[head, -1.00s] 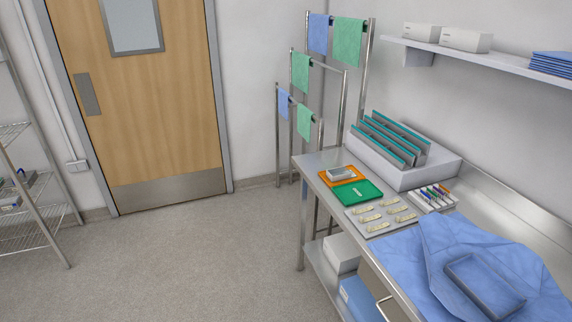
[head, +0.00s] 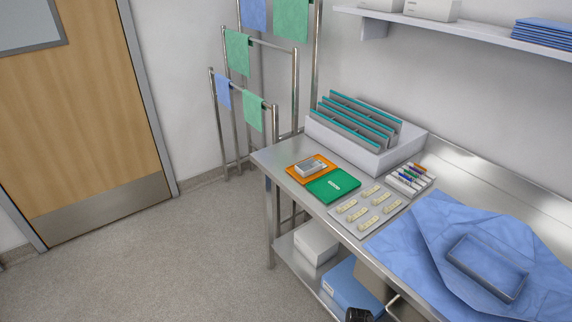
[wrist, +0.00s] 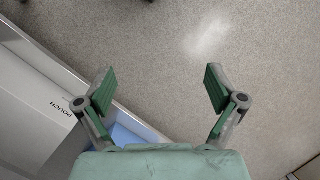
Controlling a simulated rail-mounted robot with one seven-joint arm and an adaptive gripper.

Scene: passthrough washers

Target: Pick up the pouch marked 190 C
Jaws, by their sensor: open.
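No pouch marked 190 C can be made out; no such marking is readable in either view. In the head view, flat grey upright pieces with teal top edges (head: 362,123) stand in a white holder (head: 396,158) at the back of the steel table; I cannot tell whether they are pouches. In the wrist view, my gripper (wrist: 160,90) is open and empty, its two green-padded fingers spread above the floor. A pale box (wrist: 45,108) with the printed word POUCH is at the left, beside the left finger.
The steel table (head: 458,163) bears an orange tray (head: 294,176), a green tray (head: 345,188), several small pale strips (head: 352,216), a marker rack (head: 424,183) and a blue drape (head: 409,241). Boxes sit on its lower shelf. Towel rails (head: 297,85) stand behind. Floor at left is clear.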

